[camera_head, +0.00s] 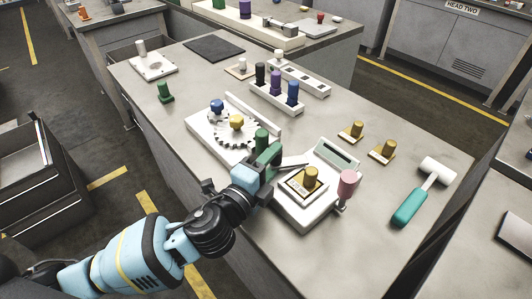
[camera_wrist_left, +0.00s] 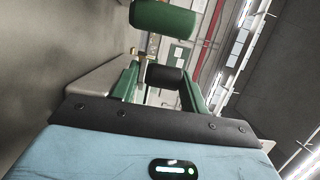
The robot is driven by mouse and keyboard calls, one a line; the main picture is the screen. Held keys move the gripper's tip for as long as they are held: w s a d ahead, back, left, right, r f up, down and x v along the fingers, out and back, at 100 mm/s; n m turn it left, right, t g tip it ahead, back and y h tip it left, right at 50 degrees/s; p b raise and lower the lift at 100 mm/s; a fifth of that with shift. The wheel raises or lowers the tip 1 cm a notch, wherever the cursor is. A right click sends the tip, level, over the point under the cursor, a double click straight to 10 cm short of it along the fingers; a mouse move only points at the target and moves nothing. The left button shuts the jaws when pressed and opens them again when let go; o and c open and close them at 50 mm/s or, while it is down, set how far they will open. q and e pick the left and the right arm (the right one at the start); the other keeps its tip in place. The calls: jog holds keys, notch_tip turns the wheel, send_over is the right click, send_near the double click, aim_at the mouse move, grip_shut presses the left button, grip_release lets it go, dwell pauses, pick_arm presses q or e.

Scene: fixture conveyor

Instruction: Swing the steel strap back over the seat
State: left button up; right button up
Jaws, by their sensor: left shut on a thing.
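The white fixture (camera_head: 295,212) stands near the front of the bench. Its seat holds a square plate (camera_head: 293,186) with a yellow cylinder (camera_head: 311,173) standing on it. A thin steel strap (camera_head: 293,164) shows as a short grey bar behind and left of the yellow cylinder, not across it. My left gripper (camera_head: 268,158) is at the strap's left end, shut, with a green cylindrical grip (camera_head: 261,137) rising above its fingers. In the left wrist view the green grip (camera_wrist_left: 165,20) stands beyond the fingers (camera_wrist_left: 158,80). The exact contact is partly hidden. My right gripper is not seen.
A pink knob (camera_head: 348,181) stands on a post at the fixture's right side. A white plate with a gear (camera_head: 233,134) lies close behind my left gripper. A teal-handled mallet (camera_head: 411,206) lies at right. Yellow-knobbed blocks (camera_head: 383,150) sit behind the fixture.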

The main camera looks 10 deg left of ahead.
pick_arm(q)
jog(key=shift+s+d+r+n+t+y, duration=0.1)
jog(key=shift+r+n+t+y, duration=0.25)
jog(key=shift+r, duration=0.25)
jog(key=o, duration=1.2)
jog(key=shift+o, duration=0.2)
jog(key=shift+f, duration=0.1)
jog(key=shift+s+f, duration=0.1)
jog(key=shift+f, duration=0.15)
jog(key=shift+f, duration=0.1)
